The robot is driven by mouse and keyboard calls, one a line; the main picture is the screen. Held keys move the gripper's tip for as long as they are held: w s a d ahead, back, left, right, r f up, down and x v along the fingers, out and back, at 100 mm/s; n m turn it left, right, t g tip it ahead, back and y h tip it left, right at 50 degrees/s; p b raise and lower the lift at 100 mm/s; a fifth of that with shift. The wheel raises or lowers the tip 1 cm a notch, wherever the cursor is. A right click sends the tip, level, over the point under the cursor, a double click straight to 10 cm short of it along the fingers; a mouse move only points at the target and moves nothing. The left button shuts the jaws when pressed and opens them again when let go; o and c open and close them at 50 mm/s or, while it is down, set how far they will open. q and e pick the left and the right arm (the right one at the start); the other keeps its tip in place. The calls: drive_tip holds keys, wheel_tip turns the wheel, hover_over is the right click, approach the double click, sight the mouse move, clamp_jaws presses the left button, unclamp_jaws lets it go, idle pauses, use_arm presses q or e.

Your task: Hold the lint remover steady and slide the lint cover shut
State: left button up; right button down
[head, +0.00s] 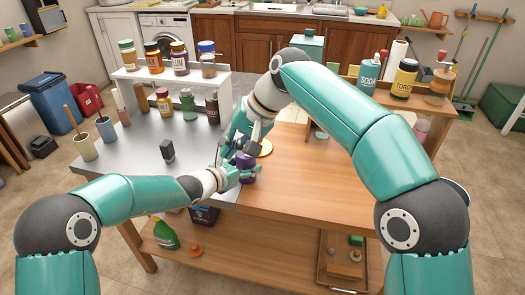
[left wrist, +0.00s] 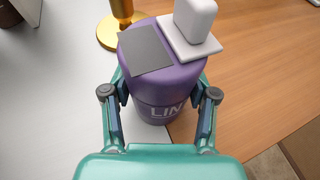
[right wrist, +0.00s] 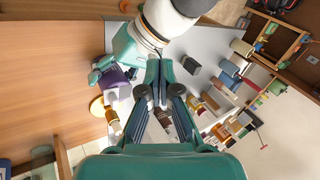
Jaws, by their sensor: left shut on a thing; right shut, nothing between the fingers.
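The lint remover is a purple cylinder (left wrist: 168,85) with "LIN" readable on its side. Its top carries a dark grey square (left wrist: 146,50) and, beside it, a white plate with an upright knob (left wrist: 190,32), which looks like the lint cover. The dark square is uncovered. My left gripper (left wrist: 162,98) is shut around the body, one finger on each side. In the head view the lint remover (head: 247,164) is upright and partly hidden by my grippers. My right gripper (right wrist: 160,66) is shut and empty, beside the lint remover and apart from it.
A gold stand with a round base (left wrist: 113,35) is just behind the lint remover. A dark grey block (head: 167,150) stands on the metal top to the left, with several cups and bottles farther back. The wooden top (head: 320,180) to the right is mostly clear.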

drive_tip(key=w+d+f+m+t+y, duration=0.2)
drive_tip(key=d+f+m+y, duration=0.2)
drive_tip(key=d+m, duration=0.6)
drive_tip(key=w+d+f+m+t+y, duration=0.1)
drive_tip(key=w+d+f+m+y, duration=0.2)
drive_tip(key=d+m, duration=0.8)
drive_tip(key=f+y, duration=0.2)
drive_tip(key=y, duration=0.1)
drive_tip(key=shift+w+d+t+y, duration=0.15)
drive_tip(key=shift+t+y, duration=0.25)
drive_tip(key=x, duration=1.4)
